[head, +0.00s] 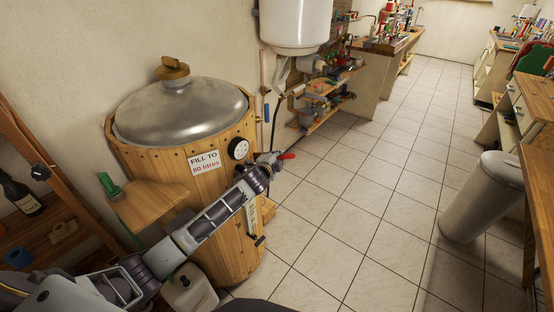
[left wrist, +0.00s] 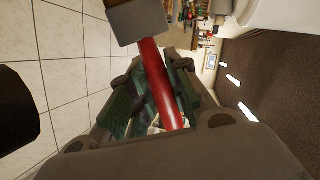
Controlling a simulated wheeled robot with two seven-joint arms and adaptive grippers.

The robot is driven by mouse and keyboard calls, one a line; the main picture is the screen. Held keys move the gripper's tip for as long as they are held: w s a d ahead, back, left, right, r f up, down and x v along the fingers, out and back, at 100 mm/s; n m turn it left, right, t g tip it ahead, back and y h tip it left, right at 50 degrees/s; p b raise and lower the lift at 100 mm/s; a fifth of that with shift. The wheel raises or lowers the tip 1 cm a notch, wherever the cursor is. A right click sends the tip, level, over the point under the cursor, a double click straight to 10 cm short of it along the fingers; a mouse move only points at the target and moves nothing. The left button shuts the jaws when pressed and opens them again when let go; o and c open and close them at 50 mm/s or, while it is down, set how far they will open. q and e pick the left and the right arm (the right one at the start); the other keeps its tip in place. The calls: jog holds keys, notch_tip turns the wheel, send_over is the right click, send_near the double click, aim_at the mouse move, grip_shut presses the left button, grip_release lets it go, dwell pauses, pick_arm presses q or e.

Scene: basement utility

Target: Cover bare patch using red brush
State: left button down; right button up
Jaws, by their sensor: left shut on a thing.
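My left gripper (head: 269,161) is in front of the wooden vat's right side in the head view. It is shut on the red brush (head: 287,156), of which only a small red part shows there. In the left wrist view, the brush's red handle (left wrist: 158,75) runs between the green-padded fingers. A grey block-like part (left wrist: 138,20) is at the handle's far end, with a brown bit beyond it at the picture's top edge. I cannot make out a bare patch in either view. My right gripper is not in view.
The wooden vat (head: 225,190) has a metal lid (head: 180,112), a dial (head: 238,149) and a "fill to 80 litres" label (head: 204,162). A white tank (head: 296,22) hangs on the wall. A bin (head: 478,200) stands at right. The tiled floor (head: 350,200) between is clear.

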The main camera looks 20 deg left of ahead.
pick_arm(q)
jog(key=shift+w+a, duration=0.1)
jog(key=shift+w, duration=0.45)
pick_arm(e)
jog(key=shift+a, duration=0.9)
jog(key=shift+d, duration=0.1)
pick_arm(q)
jog(key=shift+s+p, duration=0.4)
jog(key=shift+s, duration=0.2)
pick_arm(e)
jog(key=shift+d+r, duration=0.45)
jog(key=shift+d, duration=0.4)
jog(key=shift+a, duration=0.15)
